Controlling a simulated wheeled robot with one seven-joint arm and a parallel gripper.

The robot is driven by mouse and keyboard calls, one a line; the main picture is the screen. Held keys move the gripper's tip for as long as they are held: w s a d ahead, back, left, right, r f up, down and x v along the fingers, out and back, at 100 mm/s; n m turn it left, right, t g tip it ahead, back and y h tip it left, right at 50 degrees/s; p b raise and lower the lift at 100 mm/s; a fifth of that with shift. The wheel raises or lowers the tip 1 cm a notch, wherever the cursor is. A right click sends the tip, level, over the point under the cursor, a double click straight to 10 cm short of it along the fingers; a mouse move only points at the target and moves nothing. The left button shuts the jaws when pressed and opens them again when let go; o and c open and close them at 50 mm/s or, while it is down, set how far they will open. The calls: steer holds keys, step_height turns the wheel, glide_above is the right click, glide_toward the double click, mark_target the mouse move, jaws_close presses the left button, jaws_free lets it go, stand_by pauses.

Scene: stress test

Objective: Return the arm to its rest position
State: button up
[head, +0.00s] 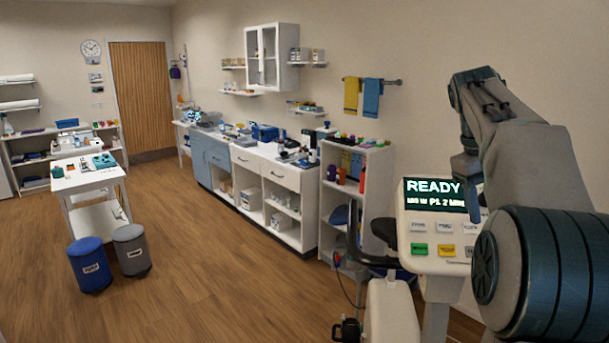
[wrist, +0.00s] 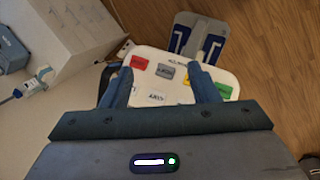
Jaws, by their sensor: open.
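My arm is raised and bent at the right of the head view, with my gripper (head: 473,190) pointing down in front of a console. In the wrist view my gripper (wrist: 159,69) has its two blue fingers wide apart, with nothing between them. The console (head: 421,262) is a white panel with a lit screen (head: 436,195) reading READY and labelled buttons. In the wrist view the panel (wrist: 172,58) lies beyond the fingertips, with red, grey, yellow and green buttons showing. I cannot tell the exact gap between fingertips and panel.
A white shelf unit (head: 385,160) and a long counter (head: 268,157) run along the wall left of the console. Two stools, blue (head: 88,268) and grey (head: 131,252), stand by a white cart (head: 97,182). The wooden floor (head: 215,290) in the middle is clear.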

steer(key=s+a+f+t+y+b, duration=0.1)
steer(key=s+a+f+t+b, duration=0.1)
steer(key=s+a+f, duration=0.7)
steer(key=s+a+f+m+t+y+b, duration=0.1)
steer(key=s+a+f+t+y+b, duration=0.1)
steer(key=s+a+f, duration=0.8)
step_height(320, 180, down, 7)
steer(key=shift+s+r+t+b, duration=0.2)
steer(key=shift+s+t+b, duration=0.1)
steer(key=shift+s, duration=0.2)
